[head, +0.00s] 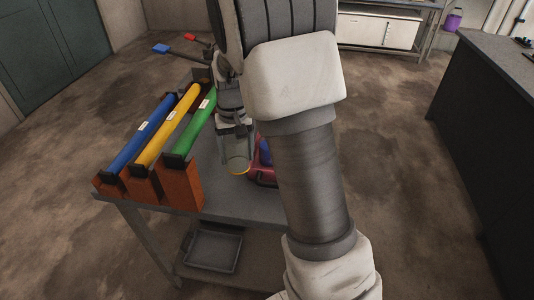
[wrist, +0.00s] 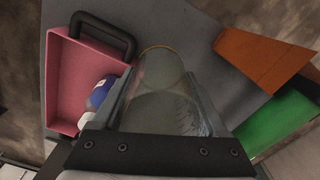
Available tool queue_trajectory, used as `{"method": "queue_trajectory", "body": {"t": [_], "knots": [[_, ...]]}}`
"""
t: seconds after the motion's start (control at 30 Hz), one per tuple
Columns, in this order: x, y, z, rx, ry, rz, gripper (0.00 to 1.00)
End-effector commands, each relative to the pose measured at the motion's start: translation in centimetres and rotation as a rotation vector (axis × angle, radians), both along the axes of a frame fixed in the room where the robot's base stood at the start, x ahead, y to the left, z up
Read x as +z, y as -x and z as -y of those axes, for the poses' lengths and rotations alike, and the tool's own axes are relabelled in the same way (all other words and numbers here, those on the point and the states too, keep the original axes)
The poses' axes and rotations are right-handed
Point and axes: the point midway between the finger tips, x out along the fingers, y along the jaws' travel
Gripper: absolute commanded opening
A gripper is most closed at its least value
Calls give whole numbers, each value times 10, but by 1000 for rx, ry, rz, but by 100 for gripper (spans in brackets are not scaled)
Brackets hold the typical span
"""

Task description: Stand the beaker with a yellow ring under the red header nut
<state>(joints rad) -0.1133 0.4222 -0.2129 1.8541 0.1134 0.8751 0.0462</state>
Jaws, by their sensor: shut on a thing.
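The clear beaker (head: 237,164) has a yellow ring at its lower end in the head view. My gripper (head: 235,128) is shut on it, above the grey table (head: 237,196). In the wrist view the beaker (wrist: 160,95) lies between the two fingers, with its yellow-ringed end pointing away from the camera. I cannot tell whether it touches the table. A small red piece (head: 190,36) at the far end of the table, on a dark stem, may be the red header nut; a blue one (head: 161,48) is left of it.
Blue (head: 142,133), yellow (head: 168,127) and green (head: 196,124) tubes slope on orange supports (head: 182,184) left of my gripper. A pink tote (wrist: 82,62) with a black handle holds a blue-and-white item (wrist: 98,94). A dark counter (head: 490,120) stands at right.

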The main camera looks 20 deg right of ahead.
Motion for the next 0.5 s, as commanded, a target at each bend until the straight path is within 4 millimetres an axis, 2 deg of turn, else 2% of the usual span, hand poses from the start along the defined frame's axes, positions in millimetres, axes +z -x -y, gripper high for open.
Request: {"method": "queue_trajectory", "body": {"t": [0.2, 0.5], "knots": [[-43, 1, 0, 0, 0, -6, 21], [-71, 1, 0, 0, 0, -5, 21]]}}
